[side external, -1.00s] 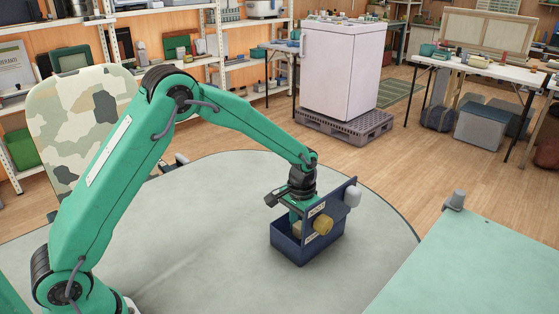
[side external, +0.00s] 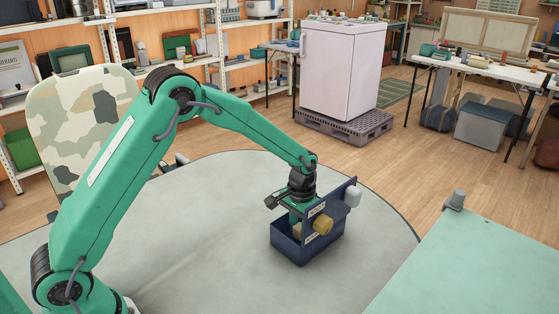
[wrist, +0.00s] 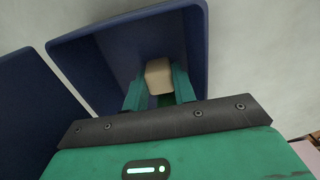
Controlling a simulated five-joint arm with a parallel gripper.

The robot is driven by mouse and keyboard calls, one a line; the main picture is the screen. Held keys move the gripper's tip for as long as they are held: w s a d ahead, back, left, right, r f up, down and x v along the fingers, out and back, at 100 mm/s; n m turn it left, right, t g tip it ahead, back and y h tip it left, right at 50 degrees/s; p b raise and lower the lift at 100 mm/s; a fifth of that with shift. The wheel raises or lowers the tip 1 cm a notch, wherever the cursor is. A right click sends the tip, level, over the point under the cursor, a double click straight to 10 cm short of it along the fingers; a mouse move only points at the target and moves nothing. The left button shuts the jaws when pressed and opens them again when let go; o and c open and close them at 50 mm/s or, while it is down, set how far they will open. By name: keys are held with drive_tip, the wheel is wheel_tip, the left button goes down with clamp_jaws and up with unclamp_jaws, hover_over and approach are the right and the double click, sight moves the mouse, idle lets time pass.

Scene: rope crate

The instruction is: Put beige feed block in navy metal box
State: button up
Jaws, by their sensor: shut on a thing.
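The navy metal box (side external: 285,246) stands on the round grey mat, open at the top, with an upright navy panel at its right side. My gripper (side external: 299,221) points down into the box opening. In the wrist view, my gripper's green fingers (wrist: 158,84) are shut on the beige feed block (wrist: 158,70), one on each side. The block is within the box outline, with the navy walls (wrist: 110,50) around it. Its lower part is hidden, and I cannot tell whether it touches the box floor.
A green table (side external: 480,270) is at the lower right. The grey mat (side external: 220,215) is clear left of the box.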

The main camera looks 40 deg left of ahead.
sight(300, 227)
drive_tip(key=shift+f, duration=0.15)
drive_tip(key=o, duration=1)
drive_tip(key=shift+r, duration=3.9)
